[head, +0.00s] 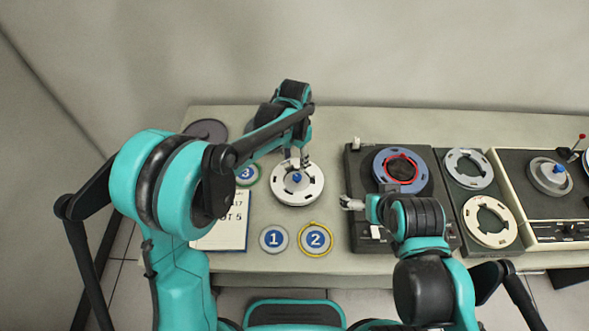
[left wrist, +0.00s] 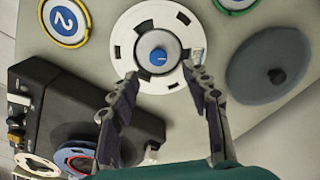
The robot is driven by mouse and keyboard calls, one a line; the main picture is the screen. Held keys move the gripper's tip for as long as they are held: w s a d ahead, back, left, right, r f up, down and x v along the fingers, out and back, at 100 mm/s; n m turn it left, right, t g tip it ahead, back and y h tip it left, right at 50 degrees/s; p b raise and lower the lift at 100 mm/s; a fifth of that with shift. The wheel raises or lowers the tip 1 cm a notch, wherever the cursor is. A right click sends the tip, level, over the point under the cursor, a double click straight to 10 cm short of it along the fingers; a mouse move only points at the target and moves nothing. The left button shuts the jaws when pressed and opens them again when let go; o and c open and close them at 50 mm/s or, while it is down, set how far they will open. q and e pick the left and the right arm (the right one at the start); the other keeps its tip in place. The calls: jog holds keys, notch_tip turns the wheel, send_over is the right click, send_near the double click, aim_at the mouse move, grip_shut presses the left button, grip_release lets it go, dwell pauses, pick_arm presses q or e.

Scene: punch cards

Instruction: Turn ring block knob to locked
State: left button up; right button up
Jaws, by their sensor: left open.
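The ring block is a white ring (head: 287,197) with dark slots around a grey hub, lying on the table. At its centre is a blue knob (head: 297,177); the knob (left wrist: 158,57) also shows in the left wrist view, with a small pale mark on top. My left gripper (head: 304,162) is at the far side of the ring block. In the left wrist view its fingers (left wrist: 160,72) are spread, one on each side of the hub's near edge, with nothing between them gripped. My right gripper (head: 350,203) is by the black device's left edge; its jaws are too small to read.
Discs marked 1 (head: 274,239), 2 (head: 316,239) and 3 (head: 247,174) lie around the ring block. A printed card (head: 233,236) is partly hidden by my left arm. A black device (head: 360,160) with a blue-grey ring (head: 384,167) stands to the right. A dark disc (left wrist: 262,68) lies nearby.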

aim_at(297, 176)
pick_arm(q)
jog(key=shift+w+d+f, duration=0.15)
jog(key=shift+d+f, duration=0.15)
jog(key=shift+f, duration=0.05)
jog(key=shift+d+f, duration=0.1)
jog(key=shift+f, duration=0.3)
notch_tip(297, 176, down, 7)
jog(key=shift+b, duration=1.15)
grip_shut()
